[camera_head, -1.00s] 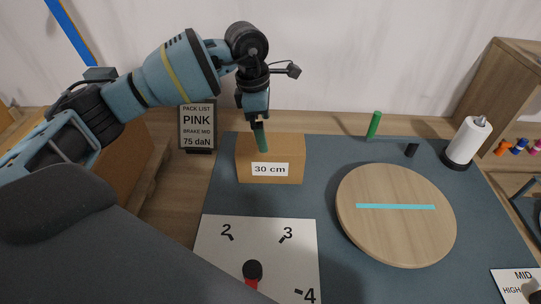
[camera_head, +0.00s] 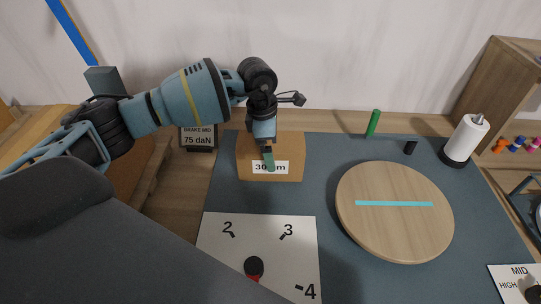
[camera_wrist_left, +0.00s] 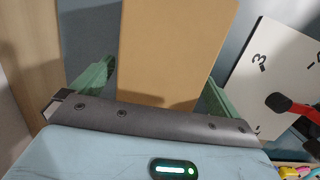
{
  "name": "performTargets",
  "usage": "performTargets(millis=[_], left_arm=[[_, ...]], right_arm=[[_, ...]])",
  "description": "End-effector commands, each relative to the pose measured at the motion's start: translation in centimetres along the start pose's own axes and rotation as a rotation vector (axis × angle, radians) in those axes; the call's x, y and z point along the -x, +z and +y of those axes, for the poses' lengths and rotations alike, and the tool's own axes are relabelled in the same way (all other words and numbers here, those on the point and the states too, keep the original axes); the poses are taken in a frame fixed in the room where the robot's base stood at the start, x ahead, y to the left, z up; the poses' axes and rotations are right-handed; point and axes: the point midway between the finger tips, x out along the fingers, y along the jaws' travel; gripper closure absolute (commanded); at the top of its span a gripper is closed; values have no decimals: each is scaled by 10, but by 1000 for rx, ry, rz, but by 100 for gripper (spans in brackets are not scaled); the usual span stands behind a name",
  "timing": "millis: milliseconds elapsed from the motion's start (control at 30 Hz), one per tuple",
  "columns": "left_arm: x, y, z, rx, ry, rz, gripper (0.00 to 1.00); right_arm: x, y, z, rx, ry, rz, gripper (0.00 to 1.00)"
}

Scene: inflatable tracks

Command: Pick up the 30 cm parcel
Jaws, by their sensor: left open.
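The 30 cm parcel (camera_head: 290,148) is a brown cardboard box with a white label, standing at the back left of the dark mat. My left gripper (camera_head: 268,160) hangs pointing down in front of it in the head view and covers part of the label. In the left wrist view the parcel (camera_wrist_left: 172,50) shows as a brown face between the two green fingers of my open left gripper (camera_wrist_left: 155,85). Whether the fingers touch its sides cannot be told. My right gripper is not in view.
A white dial board (camera_head: 210,255) with a red and black knob lies in front of the parcel. A round wooden disc (camera_head: 395,235) with a blue stripe is to the right. A green peg (camera_head: 373,122) and a white roll (camera_head: 465,138) stand farther right. A sign (camera_head: 199,137) stands behind left.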

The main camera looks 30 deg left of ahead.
Motion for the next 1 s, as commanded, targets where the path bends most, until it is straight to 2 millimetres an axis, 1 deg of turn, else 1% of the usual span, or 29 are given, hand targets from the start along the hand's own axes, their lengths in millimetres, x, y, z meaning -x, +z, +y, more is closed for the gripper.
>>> performTargets(millis=[33,67,533,567,833,933,1000], left_arm=[[0,0,0,0,0,0,0],[0,0,0,0,0,0,4],[0,0,0,0,0,-1,65],[2,1,0,-1,2,-3,67],[4,2,1,-1,3,-4,67],[12,3,1,-1,5,-5,67],[20,4,2,-1,5,-5,67]], right_arm=[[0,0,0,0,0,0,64],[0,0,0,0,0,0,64],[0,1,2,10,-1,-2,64],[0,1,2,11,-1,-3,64],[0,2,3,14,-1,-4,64],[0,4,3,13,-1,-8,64],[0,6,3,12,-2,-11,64]])
